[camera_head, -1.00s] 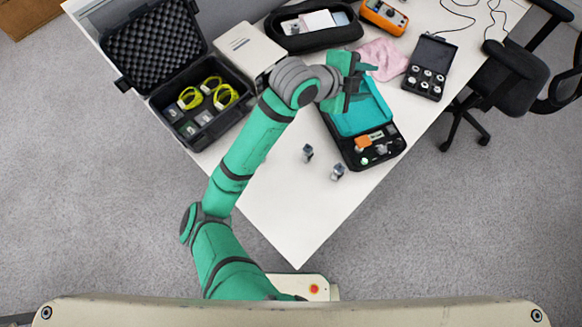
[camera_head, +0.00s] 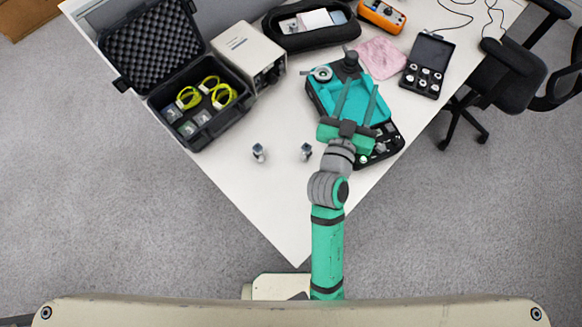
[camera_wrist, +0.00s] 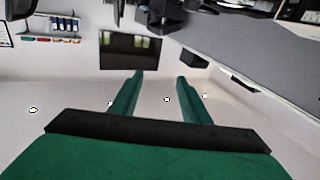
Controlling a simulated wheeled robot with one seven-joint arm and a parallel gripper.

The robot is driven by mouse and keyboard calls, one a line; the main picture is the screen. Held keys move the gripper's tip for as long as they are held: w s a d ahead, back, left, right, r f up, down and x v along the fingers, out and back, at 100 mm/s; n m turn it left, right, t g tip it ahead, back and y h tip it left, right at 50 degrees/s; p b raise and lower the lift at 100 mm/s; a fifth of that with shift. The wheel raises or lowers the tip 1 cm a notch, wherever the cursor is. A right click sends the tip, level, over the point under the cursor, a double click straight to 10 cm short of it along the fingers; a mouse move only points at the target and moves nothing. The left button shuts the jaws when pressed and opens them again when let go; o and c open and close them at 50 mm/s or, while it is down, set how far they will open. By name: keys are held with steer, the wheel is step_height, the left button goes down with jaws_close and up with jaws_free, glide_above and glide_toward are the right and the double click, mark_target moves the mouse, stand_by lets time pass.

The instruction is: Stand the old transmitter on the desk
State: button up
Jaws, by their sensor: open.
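Two small grey metal sensor pieces stand on the white desk (camera_head: 235,168): one left piece (camera_head: 259,152) and one right piece (camera_head: 306,152). I cannot tell which is the old transmitter. My gripper (camera_head: 361,84) is open, its two fingers spread above the teal calibrator panel (camera_head: 325,98), pointing away from my body. In the wrist view, the gripper (camera_wrist: 160,76) shows nothing held between its fingers. A dark upright piece (camera_head: 350,62) and a silver round part (camera_head: 322,73) sit at the calibrator's far end, beyond the fingers. My wrist hides part of the desk.
A black foam case (camera_head: 205,140) with yellow coiled cables and a beige box (camera_head: 250,50) are at left. A pink cloth (camera_head: 380,57), a case of round parts (camera_head: 428,65) and an orange meter (camera_head: 382,14) are behind. The desk's near corner is clear.

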steer(key=s+a+f+n+g+y, duration=0.1)
steer(key=s+a+f+n+y, duration=0.25)
steer(key=s+f, duration=0.35)
steer(key=s+a+f+n+y, duration=0.2)
steer(key=s+a+f, duration=0.3)
steer(key=s, duration=0.3)
steer(key=s+a+m, duration=0.1)
steer(key=s+a, duration=0.3)
steer(key=s, duration=0.4)
steer(key=s+a+m+g, duration=0.1)
steer(key=s+a, duration=0.3)
steer(key=s, duration=0.5)
steer(key=shift+f+y, duration=0.45)
steer(key=shift+w, duration=0.1)
